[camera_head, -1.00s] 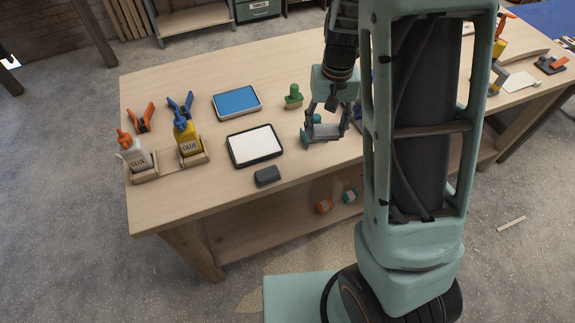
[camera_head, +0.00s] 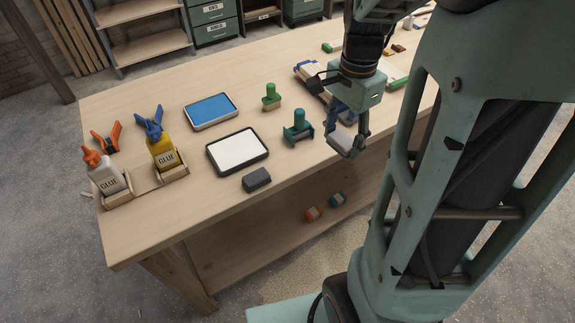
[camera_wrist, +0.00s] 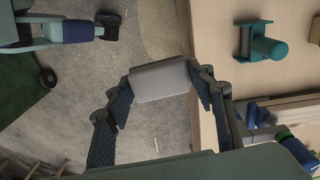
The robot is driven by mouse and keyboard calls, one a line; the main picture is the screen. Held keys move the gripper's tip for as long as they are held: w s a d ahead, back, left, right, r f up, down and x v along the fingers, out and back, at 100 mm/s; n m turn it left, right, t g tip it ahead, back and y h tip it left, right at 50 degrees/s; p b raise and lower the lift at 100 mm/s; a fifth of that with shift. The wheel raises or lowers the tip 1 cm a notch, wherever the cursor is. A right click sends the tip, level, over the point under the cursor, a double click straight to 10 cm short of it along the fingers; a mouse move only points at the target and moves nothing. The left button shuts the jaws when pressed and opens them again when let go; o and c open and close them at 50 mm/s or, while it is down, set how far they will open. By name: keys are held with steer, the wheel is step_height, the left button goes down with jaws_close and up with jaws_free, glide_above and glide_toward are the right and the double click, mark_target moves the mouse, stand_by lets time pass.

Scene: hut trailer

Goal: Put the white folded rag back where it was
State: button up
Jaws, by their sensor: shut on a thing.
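My gripper (camera_head: 347,146) is shut on the white folded rag (camera_wrist: 158,80). In the wrist view the rag is a pale grey-white block held between the two fingertips, with grey floor behind it and the table edge just to its right. In the head view the rag (camera_head: 341,141) is mostly hidden by the fingers. There the gripper appears near the front edge of the wooden table (camera_head: 110,225), right of a dark green stamp (camera_head: 298,130).
On the table are a white pad in a black tray (camera_head: 237,150), a blue pad (camera_head: 210,110), a dark block (camera_head: 256,179), a small green stamp (camera_head: 271,97) and two glue bottles (camera_head: 163,153) (camera_head: 107,177). Wooden pieces lie behind the gripper. Bare table shows beside the pads.

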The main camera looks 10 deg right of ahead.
steer(key=shift+s+d+f+m, duration=0.1)
steer(key=shift+s+d+m, duration=0.15)
steer(key=shift+m, duration=0.15)
steer(key=shift+w+a, duration=0.1)
steer(key=shift+a, duration=0.1)
steer(key=w+a+f, duration=0.3)
steer(key=w+a, duration=0.2)
steer(key=a, duration=0.1)
steer(key=p, duration=0.1)
glide_above(289, 164)
steer(key=f, duration=0.6)
steer(key=shift+s+d, duration=0.15)
steer(key=shift+d, duration=0.1)
steer(key=shift+a+f, duration=0.2)
steer(key=shift+f, duration=0.1)
steer(key=shift+w+a+f, duration=0.1)
steer(key=shift+w+f, duration=0.1)
steer(key=shift+f, duration=1.4)
